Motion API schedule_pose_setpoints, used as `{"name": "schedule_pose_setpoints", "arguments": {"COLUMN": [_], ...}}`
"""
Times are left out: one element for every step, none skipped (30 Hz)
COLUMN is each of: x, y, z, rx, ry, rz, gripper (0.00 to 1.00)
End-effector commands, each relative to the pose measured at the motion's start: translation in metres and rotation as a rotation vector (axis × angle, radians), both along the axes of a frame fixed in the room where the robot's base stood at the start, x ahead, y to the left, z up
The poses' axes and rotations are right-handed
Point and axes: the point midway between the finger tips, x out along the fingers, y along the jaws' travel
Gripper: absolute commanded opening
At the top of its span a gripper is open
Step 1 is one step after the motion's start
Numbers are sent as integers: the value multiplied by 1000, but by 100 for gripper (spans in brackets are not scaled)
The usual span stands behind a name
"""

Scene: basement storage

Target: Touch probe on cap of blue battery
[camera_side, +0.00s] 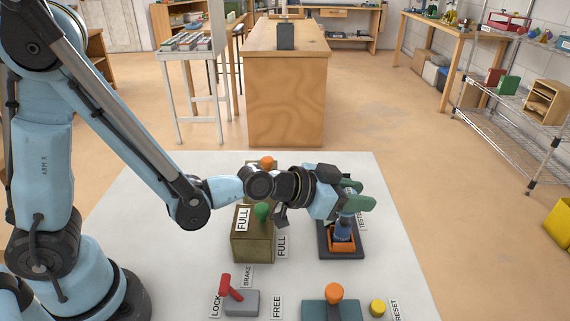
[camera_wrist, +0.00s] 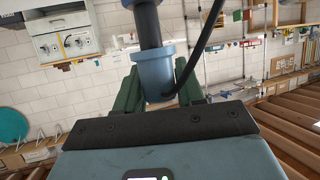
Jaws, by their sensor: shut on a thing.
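My gripper (camera_side: 358,195) has green fingers and is at the right of the white table, over a dark stand (camera_side: 325,249) with an orange holder. It is shut on the blue probe (camera_side: 342,228), whose lower end sits at or in the orange holder (camera_side: 342,245); contact is unclear. The wrist view shows the blue probe body (camera_wrist: 157,73) between the green fingers, with a black rod and cable. A blue-teal block, likely the blue battery (camera_side: 318,312), has an orange cap (camera_side: 335,292) at the near edge, partly cut off. The probe is apart from this cap.
An olive box (camera_side: 252,247) with a green knob and FULL labels stands left of the stand; another orange knob (camera_side: 267,162) is behind. A red lever (camera_side: 231,287) is near LOCK, BRAKE and FREE labels. A yellow button (camera_side: 377,308) is by RESET. The table's right side is clear.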

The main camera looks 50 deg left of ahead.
Motion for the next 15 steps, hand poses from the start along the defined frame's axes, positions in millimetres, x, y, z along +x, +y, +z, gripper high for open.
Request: {"name": "schedule_pose_setpoints", "arguments": {"x": [0, 0, 0, 0, 0, -1, -1, -1, -1, -1, -1, -1, -1, -1, -1], "y": [0, 0, 0, 0, 0, 0, 0, 0, 0, 0, 0, 0, 0, 0, 0], "z": [-1, -2, -2, -2, -2, -2, -2, -2, -2, -2, -2, -1, 1, 2, 5], "rx": [3, 3, 3, 4, 4, 4, 5, 5, 5, 5, 5, 5, 5, 5, 5], "ry": [6, 6, 6, 7, 7, 8, 8, 8, 8, 8, 8, 8, 8, 8, 8], "rz": [-2, -2, -2, -2, -2, -2, -3, -3, -3, -3, -3, -3, -3, -3, -3], "gripper": [8, 8, 8, 8, 8, 8, 8, 8, 8, 8, 8, 8, 8, 8, 8]}}
